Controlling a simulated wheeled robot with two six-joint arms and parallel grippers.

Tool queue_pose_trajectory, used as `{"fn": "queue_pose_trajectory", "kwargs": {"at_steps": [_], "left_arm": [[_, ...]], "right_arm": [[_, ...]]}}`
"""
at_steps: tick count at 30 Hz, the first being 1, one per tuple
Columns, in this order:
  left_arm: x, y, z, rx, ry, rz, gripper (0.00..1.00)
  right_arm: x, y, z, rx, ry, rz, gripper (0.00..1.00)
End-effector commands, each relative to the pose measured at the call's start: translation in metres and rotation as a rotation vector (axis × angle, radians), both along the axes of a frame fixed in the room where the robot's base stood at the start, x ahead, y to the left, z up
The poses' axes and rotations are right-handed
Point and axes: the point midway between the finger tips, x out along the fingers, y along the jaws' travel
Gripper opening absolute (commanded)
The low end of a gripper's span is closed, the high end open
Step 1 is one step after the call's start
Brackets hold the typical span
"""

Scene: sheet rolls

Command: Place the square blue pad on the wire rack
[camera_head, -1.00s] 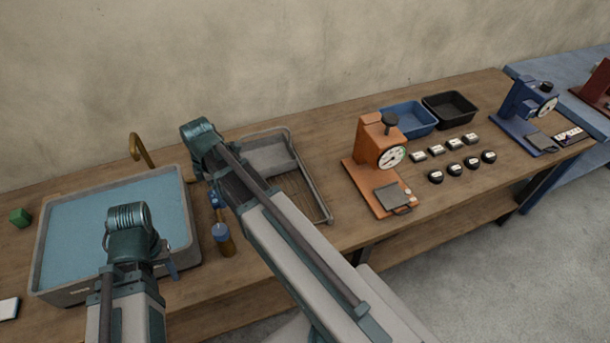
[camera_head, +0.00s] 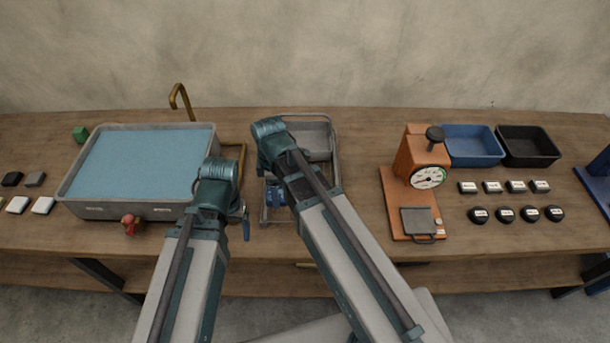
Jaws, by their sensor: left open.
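I cannot make out the square blue pad in this view. A grey rack (camera_head: 332,176), which I take to be the wire rack, lies mid-table; my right forearm and wrist cover part of it. My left gripper (camera_head: 243,212) is open, between the water basin and this rack, partly hidden by its wrist. I see nothing in it. My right gripper (camera_head: 276,196) shows only as a small blue part below the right wrist, over the rack's left side. Its fingertips are not clear.
The grey basin (camera_head: 132,211) of blue water is at left, with several small pads (camera_head: 42,205) beyond it. An orange gauge press (camera_head: 420,175), a blue bin (camera_head: 472,146) and a black bin (camera_head: 527,147) stand at right. The table front between the rack and press is clear.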

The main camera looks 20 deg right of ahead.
Motion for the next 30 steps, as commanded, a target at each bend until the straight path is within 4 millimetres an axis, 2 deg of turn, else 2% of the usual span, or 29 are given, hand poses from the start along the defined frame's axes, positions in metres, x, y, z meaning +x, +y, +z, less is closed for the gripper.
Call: {"fn": "queue_pose_trajectory", "kwargs": {"at_steps": [1,6,13,17,27,30], "left_arm": [[0.0,0.0,-0.017,0.0,0.0,0.0,0.88],[0.0,0.0,-0.031,0.0,0.0,0.0,0.88],[0.0,0.0,-0.032,0.0,0.0,0.0,0.88],[0.0,0.0,-0.034,0.0,0.0,0.0,0.88],[0.0,0.0,-0.042,0.0,0.0,0.0,0.88],[0.0,0.0,-0.044,0.0,0.0,0.0,0.88]], "right_arm": [[-0.016,0.015,-0.017,0.0,0.0,-0.003,0.15],[-0.039,0.045,-0.031,0.0,0.0,-0.033,0.15],[-0.044,0.051,-0.032,0.0,0.0,-0.047,0.15],[-0.034,0.036,-0.034,0.0,0.0,-0.051,0.15],[0.012,-0.038,-0.042,0.0,0.0,-0.051,0.15],[0.022,-0.054,-0.044,0.0,0.0,-0.049,0.15]]}}
